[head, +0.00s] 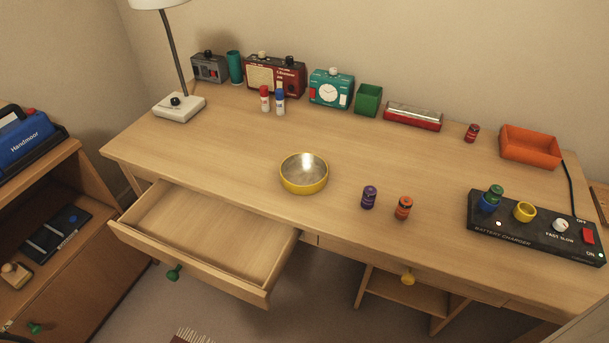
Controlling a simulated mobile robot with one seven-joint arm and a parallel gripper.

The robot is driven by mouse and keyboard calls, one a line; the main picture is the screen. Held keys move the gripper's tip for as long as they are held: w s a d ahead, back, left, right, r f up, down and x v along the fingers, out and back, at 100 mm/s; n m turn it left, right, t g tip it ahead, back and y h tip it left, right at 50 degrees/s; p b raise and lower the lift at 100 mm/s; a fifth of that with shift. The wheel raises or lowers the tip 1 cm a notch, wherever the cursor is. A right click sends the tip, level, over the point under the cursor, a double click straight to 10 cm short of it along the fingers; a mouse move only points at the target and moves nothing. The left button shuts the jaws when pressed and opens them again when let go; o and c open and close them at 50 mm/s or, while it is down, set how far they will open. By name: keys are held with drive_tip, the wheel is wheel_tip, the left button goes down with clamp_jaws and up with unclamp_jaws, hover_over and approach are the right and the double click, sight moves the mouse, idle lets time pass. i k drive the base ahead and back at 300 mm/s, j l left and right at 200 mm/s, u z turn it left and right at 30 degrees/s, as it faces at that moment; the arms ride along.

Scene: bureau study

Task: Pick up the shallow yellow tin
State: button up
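The shallow yellow tin (304,186) stands upright on the desk, left of the middle, close to the front edge. It is round, with a yellow outside and a shiny metallic inside that looks empty. Nothing touches it. My gripper is not in view.
The open, empty drawer (205,238) juts out below the desk (400,145), left of the tin. Purple (369,197) and orange (404,207) batteries stand to the tin's right. A battery charger (532,227) lies at right. A lamp base (180,107) and radio (275,76) stand behind.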

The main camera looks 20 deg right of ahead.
sight(302, 173)
drive_tip(key=i+j, duration=0.15)
drive_tip(key=j, duration=0.2)
drive_tip(key=i+j, duration=0.15)
drive_tip(key=j, duration=0.2)
drive_tip(key=i+j, duration=0.15)
drive_tip(key=j, duration=0.2)
drive_tip(key=i+j, duration=0.15)
drive_tip(key=j, duration=0.25)
drive_tip(key=i+j, duration=0.15)
drive_tip(key=j, duration=0.2)
drive_tip(key=i+j+z, duration=0.1)
drive_tip(key=j+z, duration=0.55)
drive_tip(key=i+l+z, duration=0.2)
drive_tip(key=z, duration=0.2)
drive_tip(key=i+l+z, duration=0.1)
drive_tip(key=i+z, duration=0.15)
drive_tip(key=z, duration=0.15)
drive_tip(key=i+z, duration=0.35)
drive_tip(key=i, duration=0.2)
